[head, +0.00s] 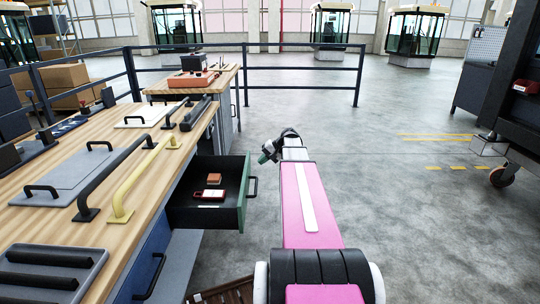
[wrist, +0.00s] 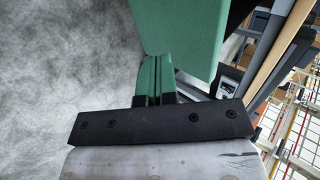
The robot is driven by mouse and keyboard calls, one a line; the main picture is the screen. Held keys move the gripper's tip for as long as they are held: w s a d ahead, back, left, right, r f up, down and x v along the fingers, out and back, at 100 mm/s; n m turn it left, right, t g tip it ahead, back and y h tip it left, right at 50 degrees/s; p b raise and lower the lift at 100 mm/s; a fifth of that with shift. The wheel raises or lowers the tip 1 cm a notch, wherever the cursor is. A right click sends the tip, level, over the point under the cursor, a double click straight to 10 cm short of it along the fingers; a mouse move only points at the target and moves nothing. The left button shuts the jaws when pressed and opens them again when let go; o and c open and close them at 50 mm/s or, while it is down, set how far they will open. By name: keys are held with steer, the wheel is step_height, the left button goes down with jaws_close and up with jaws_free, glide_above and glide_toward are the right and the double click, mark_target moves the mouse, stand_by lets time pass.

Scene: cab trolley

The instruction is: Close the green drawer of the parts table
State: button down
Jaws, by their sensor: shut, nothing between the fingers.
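The green drawer (head: 243,198) of the parts table stands pulled out to the right, with a dark inside and a dark bar handle (head: 253,187) on its front. A brown block (head: 214,179) and a red item with a white label (head: 210,195) lie in it. My gripper (head: 264,156) is at the end of my pink arm, just beyond and right of the drawer in the head view. In the wrist view, its green fingers (wrist: 157,75) are together and empty, close to the green drawer front (wrist: 185,38). I cannot tell if they touch it.
The wooden parts table (head: 60,178) carries a black rail handle (head: 115,180), a yellow one (head: 142,184) and grey plates. A blue drawer front (head: 152,262) is below. A dark railing (head: 300,87) runs behind. Open floor (head: 400,210) lies to the right.

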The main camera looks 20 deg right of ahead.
steer(key=shift+w+a+r, duration=0.1)
steer(key=shift+w+a, duration=0.25)
steer(key=shift+a, duration=0.45)
steer(key=shift+w+a+r, duration=0.1)
steer(key=shift+w+a, duration=0.25)
steer(key=shift+a, duration=0.45)
steer(key=w+a, duration=0.5)
steer(key=a, duration=0.7)
steer(key=w+a, duration=0.5)
steer(key=a, duration=0.7)
steer(key=shift+w+a, duration=0.2)
steer(key=shift+a, duration=0.2)
